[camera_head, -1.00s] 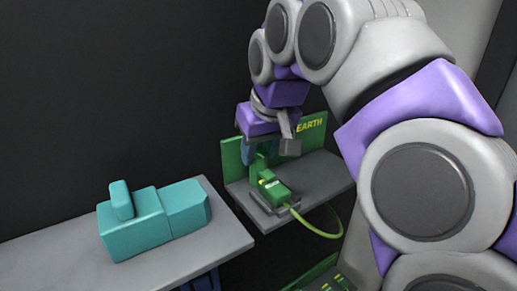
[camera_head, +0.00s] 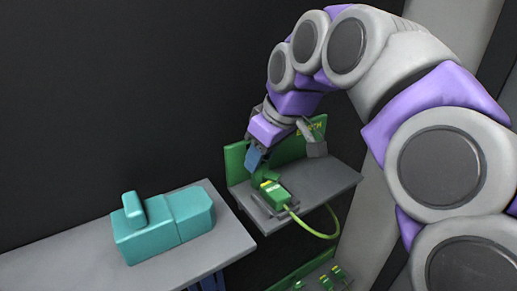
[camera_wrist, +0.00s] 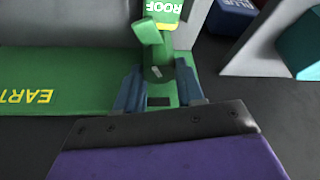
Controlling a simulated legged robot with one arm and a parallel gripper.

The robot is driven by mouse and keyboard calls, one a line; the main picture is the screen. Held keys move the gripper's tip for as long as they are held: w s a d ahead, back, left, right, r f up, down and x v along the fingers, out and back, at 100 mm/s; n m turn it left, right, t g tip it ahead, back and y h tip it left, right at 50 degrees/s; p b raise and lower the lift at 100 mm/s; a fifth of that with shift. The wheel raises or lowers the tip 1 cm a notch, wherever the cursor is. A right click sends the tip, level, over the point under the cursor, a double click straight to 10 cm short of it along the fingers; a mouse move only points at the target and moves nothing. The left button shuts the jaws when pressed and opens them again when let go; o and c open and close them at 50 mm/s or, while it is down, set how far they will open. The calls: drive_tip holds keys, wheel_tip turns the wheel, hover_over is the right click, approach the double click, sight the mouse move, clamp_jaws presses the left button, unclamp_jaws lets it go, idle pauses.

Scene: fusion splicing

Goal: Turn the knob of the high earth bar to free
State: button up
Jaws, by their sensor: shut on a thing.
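The high earth bar is a green panel (camera_head: 236,163) with yellow EARTH lettering, standing at the back of a grey shelf. It also shows in the wrist view (camera_wrist: 60,65). A green knob (camera_wrist: 158,74) with a small pale mark sits between the two blue fingers of my gripper (camera_wrist: 161,90), which are shut on it. In the head view my gripper (camera_head: 256,160) reaches down in front of the panel, tilted, and mostly hides the knob.
The grey shelf (camera_head: 328,184) carries the bar. A teal block-shaped thing (camera_head: 165,225) lies on a grey bench (camera_head: 75,262) at the left. A lower green panel with several small green parts (camera_head: 325,282) shows below. A dark gap separates bench and shelf.

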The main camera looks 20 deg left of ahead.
drive_tip(key=o, duration=1)
drive_tip(key=shift+d, duration=0.2)
drive_tip(key=shift+o, duration=0.2)
